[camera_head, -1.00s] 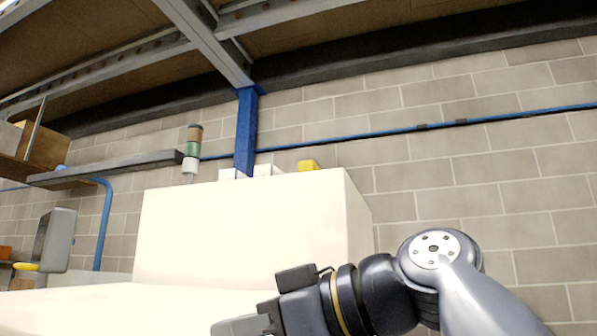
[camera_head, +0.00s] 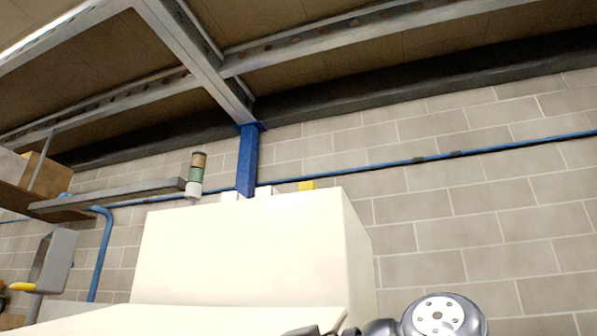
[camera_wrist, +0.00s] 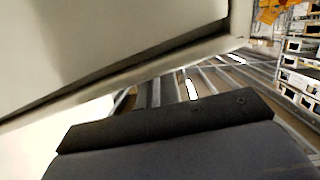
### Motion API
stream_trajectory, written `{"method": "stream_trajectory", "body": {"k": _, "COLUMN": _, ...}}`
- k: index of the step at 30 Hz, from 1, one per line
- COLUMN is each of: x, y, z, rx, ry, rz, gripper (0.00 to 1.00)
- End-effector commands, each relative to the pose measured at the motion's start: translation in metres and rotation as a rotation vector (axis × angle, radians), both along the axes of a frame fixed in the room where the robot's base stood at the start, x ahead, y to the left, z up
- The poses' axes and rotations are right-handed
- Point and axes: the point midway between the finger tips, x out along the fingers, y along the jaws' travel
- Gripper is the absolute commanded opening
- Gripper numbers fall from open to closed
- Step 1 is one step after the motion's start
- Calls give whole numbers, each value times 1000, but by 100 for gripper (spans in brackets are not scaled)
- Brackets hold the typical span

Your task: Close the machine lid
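The white machine (camera_head: 235,245) fills the lower middle of the head view as a tall block. A pale flat panel, which looks like its lid (camera_head: 215,319), spreads in front of it at the bottom edge, cut off by the frame. In the wrist view a large pale panel (camera_wrist: 90,45) slants across the top, close above my gripper (camera_wrist: 165,122), which shows as a wide dark block. I cannot tell whether they touch. In the head view my arm is mostly below the frame, and its fingers are hidden.
A stack light (camera_head: 196,175) and a grey shelf arm (camera_head: 110,195) are left of the machine. A blue post (camera_head: 246,160) rises behind it to overhead beams. A block wall (camera_head: 480,200) stands behind. Racks (camera_wrist: 300,60) show at the wrist view's right.

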Motion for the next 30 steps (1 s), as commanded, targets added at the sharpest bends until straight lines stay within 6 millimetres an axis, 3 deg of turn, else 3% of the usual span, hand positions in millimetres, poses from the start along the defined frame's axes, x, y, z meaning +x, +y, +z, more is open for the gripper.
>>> {"method": "stream_trajectory", "body": {"k": 1, "x": 5, "y": -1, "z": -13, "rx": -23, "ry": 23, "rz": -2, "gripper": 0}}
{"method": "stream_trajectory", "body": {"k": 16, "x": 6, "y": 0, "z": -11, "rx": -23, "ry": 26, "rz": -2, "gripper": 0}}
{"method": "stream_trajectory", "body": {"k": 20, "x": 4, "y": 2, "z": 1, "rx": -20, "ry": 22, "rz": -3, "gripper": 0}}
{"method": "stream_trajectory", "body": {"k": 27, "x": -8, "y": 8, "z": 43, "rx": -4, "ry": 4, "rz": -6, "gripper": 0}}
{"method": "stream_trajectory", "body": {"k": 30, "x": -11, "y": -8, "z": 42, "rx": -2, "ry": 4, "rz": -14, "gripper": 0}}
